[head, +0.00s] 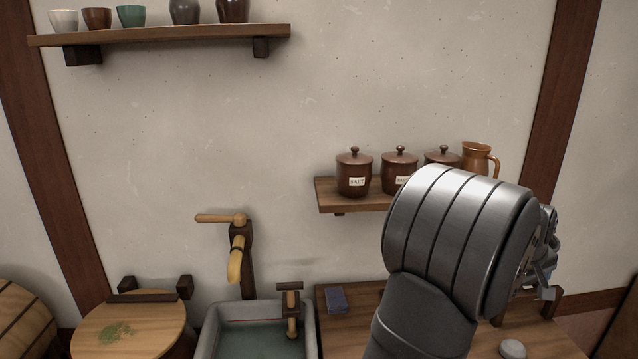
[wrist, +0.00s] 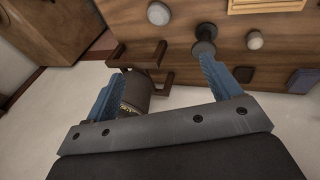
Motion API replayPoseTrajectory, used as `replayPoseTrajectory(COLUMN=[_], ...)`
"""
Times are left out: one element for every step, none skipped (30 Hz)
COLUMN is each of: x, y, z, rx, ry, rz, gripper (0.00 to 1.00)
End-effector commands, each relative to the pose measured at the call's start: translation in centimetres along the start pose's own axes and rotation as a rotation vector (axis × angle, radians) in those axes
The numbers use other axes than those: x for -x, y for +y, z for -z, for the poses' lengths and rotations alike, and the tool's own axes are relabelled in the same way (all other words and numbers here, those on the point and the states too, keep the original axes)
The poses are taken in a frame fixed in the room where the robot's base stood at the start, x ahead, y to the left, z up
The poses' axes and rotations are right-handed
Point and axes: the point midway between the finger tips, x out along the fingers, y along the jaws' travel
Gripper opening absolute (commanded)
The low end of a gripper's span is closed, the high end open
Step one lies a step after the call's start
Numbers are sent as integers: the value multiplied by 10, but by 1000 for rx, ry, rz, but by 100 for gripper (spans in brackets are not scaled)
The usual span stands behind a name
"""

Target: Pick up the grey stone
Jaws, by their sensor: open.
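A pale grey rounded stone (head: 513,348) lies on the wooden counter at the bottom right of the head view. In the wrist view, two pale rounded lumps show on a brown wooden surface: a greyish one (wrist: 158,13) at the top and a beige-grey one (wrist: 255,40) further right. I cannot tell for sure which matches the stone in the head view. My gripper (wrist: 162,68) is open, with its blue fingers apart and no stone between them. In the head view my gripper (head: 545,268) is partly hidden behind my wrist, above the counter.
A dark spool-shaped thing (wrist: 205,38) stands near the right finger. A bracketed dark container (wrist: 138,90) shows by the left finger. A dark blue block (head: 337,300) lies on the counter (head: 355,335) beside the basin (head: 215,330). A shelf (head: 330,196) with lidded jars is above.

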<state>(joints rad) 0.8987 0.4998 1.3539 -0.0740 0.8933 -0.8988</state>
Motion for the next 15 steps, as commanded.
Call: replayPoseTrajectory(x=[0, 0, 0, 0, 0, 0, 0, 0, 1, 2, 6, 13, 22, 32, 48], y=[0, 0, 0, 0, 0, 0, 0, 0, 0, 1, 3, 6, 9, 13, 19], z=[0, 0, 0, 0, 0, 0, 0, 0, 0, 1, 1, 3, 5, 7, 10], rx=[0, 0, 0, 0, 0, 0, 0, 0, 0, 0, 0, 0, -1, -1, -1], ry=[0, 0, 0, 0, 0, 0, 0, 0, 0, 1, 2, 3, 4, 5, 5], rz=[0, 0, 0, 0, 0, 0, 0, 0, 0, -1, -2, -4, -5, -7, -8], gripper=[72, 70, 70, 70, 70, 70, 70, 70, 70, 70, 70, 70, 70, 70, 70])
